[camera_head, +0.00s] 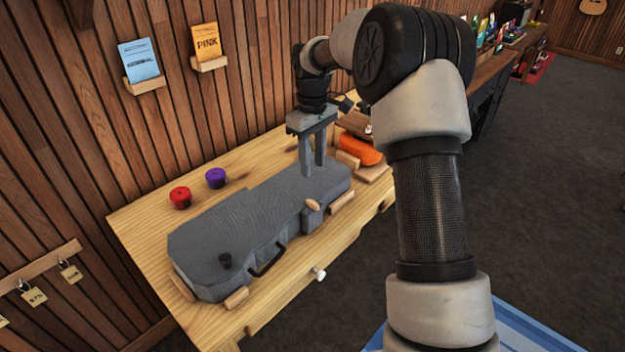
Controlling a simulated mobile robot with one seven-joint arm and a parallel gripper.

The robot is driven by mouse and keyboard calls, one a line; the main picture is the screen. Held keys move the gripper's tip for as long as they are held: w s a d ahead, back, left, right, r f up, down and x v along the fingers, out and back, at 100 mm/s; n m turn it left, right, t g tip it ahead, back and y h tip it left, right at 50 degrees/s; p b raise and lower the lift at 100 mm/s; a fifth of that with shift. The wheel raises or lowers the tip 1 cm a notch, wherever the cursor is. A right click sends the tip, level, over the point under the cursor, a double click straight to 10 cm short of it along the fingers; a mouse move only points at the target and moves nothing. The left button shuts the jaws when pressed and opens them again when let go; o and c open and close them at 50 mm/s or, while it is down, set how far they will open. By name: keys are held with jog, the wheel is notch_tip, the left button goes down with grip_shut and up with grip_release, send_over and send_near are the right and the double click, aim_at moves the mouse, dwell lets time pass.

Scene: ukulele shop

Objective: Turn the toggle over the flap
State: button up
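A grey case (240,225) lies closed on the wooden table. A small grey flap (312,219) hangs on its front side, toward the right end. A light wooden toggle (312,204) sits at the top of this flap; its exact turn is too small to tell. My gripper (313,172) points down over the right part of the case, above and behind the toggle. Its two fingers stand slightly apart with nothing seen between them. I cannot tell whether the fingertips touch the lid.
Wooden blocks (236,298) stand around the case. Red (180,197) and purple (215,178) rolls lie behind. An orange object (360,149) is at right.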

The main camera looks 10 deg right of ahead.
notch_tip(320, 180, up, 5)
jog(key=shift+f, duration=0.1)
dwell(0.3)
jog(key=s+r+m+t+p, duration=0.3)
jog(key=s+r, duration=1.2)
jog(key=s+m+t+p, duration=0.2)
jog(key=s+m, duration=0.2)
jog(key=s, duration=1.4)
jog(key=shift+s+t, duration=0.3)
jog(key=shift+s, duration=0.1)
